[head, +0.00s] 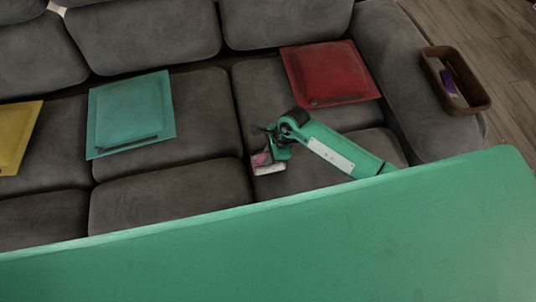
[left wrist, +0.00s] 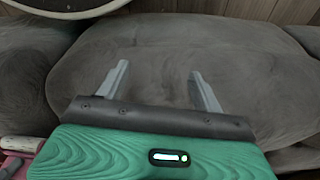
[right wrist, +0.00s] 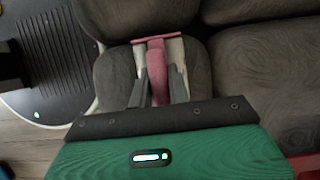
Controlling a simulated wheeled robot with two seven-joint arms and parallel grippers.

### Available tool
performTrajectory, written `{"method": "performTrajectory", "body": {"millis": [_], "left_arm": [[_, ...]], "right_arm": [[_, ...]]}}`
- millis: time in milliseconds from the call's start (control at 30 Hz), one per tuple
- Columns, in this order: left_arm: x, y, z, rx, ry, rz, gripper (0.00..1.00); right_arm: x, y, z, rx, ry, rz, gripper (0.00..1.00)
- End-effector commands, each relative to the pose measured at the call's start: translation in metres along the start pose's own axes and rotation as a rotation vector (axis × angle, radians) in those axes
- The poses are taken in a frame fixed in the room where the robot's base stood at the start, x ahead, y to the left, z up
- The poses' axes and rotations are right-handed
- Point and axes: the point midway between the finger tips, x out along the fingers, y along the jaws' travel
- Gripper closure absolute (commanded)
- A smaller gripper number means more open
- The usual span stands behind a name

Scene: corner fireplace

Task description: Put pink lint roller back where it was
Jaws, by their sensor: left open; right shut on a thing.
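The pink lint roller (right wrist: 156,72) shows in the right wrist view between the fingers of my right gripper (right wrist: 158,88), which is shut on it. It has a pink handle, pale parts at its sides and a pink bar at its far end. In the head view the roller (head: 264,161) is small and pink-and-white below my right gripper (head: 273,152), in front of the sofa's right seats. My left gripper (left wrist: 160,72) is open and empty in front of grey sofa upholstery. It is not visible in the head view.
The grey sofa (head: 170,190) holds a teal cushion (head: 130,110), a red cushion (head: 328,72) and a yellow cushion (head: 15,135). A brown basket (head: 480,103) with a purple item (head: 449,82) sits on the right armrest. The front middle seats are bare.

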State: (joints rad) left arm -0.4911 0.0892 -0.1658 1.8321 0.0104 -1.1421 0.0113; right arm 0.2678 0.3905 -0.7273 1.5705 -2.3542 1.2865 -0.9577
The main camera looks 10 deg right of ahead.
Motion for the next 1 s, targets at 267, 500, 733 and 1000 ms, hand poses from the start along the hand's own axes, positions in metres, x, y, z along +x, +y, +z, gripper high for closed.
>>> {"method": "performTrajectory", "body": {"millis": [267,500,733,1000], "left_arm": [[0.003,0.0,0.003,-0.001,-0.006,0.0,0.32],[-0.005,0.0,-0.002,-0.001,0.004,0.0,0.32],[-0.004,0.0,-0.001,-0.001,0.001,0.0,0.32],[0.005,0.0,0.007,-0.001,-0.013,0.0,0.32]], "right_arm": [[0.001,0.0,0.0,-0.001,0.0,-0.001,1.0],[0.001,0.0,-0.001,0.0,0.0,0.0,0.6],[0.001,0.0,-0.001,0.0,0.0,0.0,0.6],[-0.026,-0.002,0.0,-0.002,0.002,-0.004,0.6]]}}
